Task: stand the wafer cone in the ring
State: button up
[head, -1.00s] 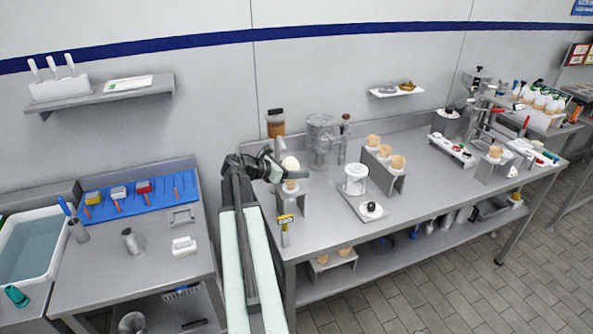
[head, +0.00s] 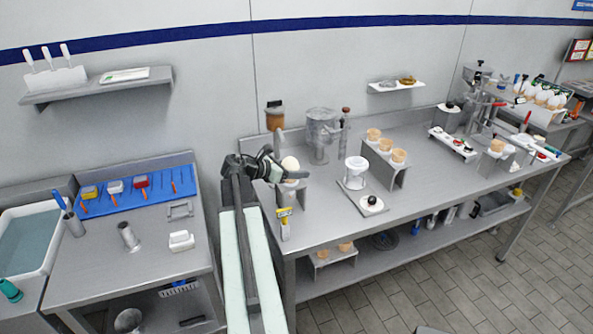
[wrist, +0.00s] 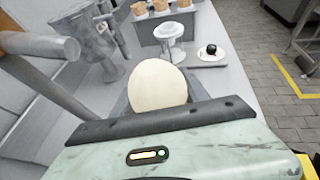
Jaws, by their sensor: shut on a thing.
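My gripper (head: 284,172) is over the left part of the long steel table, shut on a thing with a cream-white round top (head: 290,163). That round top fills the middle of the wrist view (wrist: 158,75), just beyond the gripper's dark edge. It looks like a scoop on the wafer cone, but the cone's body is hidden by the gripper. A white stand with a round ring-like top (head: 356,170) stands upright to the right, apart from my gripper. It also shows in the wrist view (wrist: 170,34), beyond the held thing.
A rack with several tan cones or cups (head: 398,157) stands behind the white stand. A plate with a black knob (head: 371,203) is in front of it. A grey machine (head: 322,132) stands at the back. A yellow-tagged tool (head: 284,222) is at the front left edge.

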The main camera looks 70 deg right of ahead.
jog(key=shift+f+b, duration=0.5)
jog(key=shift+f, duration=0.15)
jog(key=o, duration=0.9)
jog(key=shift+r, duration=0.1)
jog(key=p+v, duration=0.3)
jog(key=v, duration=0.4)
jog(key=shift+w+a+r, duration=0.1)
jog(key=shift+w+a, duration=0.15)
jog(key=shift+w, duration=0.05)
